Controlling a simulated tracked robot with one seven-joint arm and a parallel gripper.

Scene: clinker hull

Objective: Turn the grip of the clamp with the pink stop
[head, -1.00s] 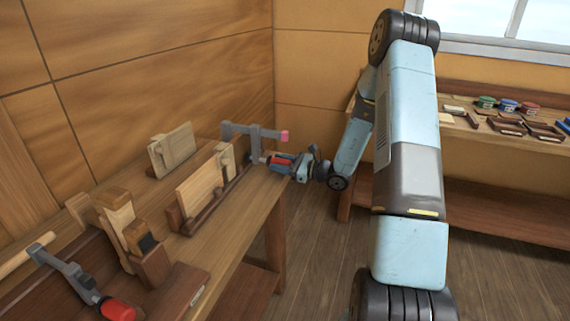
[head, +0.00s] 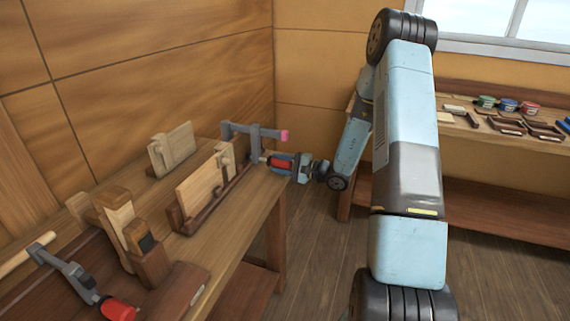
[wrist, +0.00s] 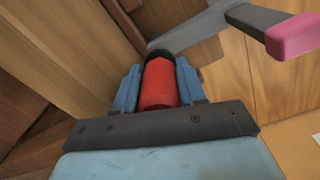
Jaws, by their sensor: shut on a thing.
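The clamp with the pink stop (head: 256,133) is a grey bar clamp at the far end of the bench. Its pink stop (head: 284,136) caps the end of the bar; it also shows at the top right of the wrist view (wrist: 293,37). Its red grip (wrist: 159,84) points out past the bench edge. My gripper (wrist: 158,88) is shut on the red grip, with one blue finger on each side of it. In the head view my gripper (head: 281,162) reaches the grip from the right. The far end of the grip is hidden in the wrist view.
A second grey clamp with a red grip (head: 118,310) lies at the near left. Wooden boards in holders (head: 204,184) and a wooden plane-like block (head: 128,232) stand on the bench (head: 232,238). A shelf with small coloured tins (head: 507,105) is at the right.

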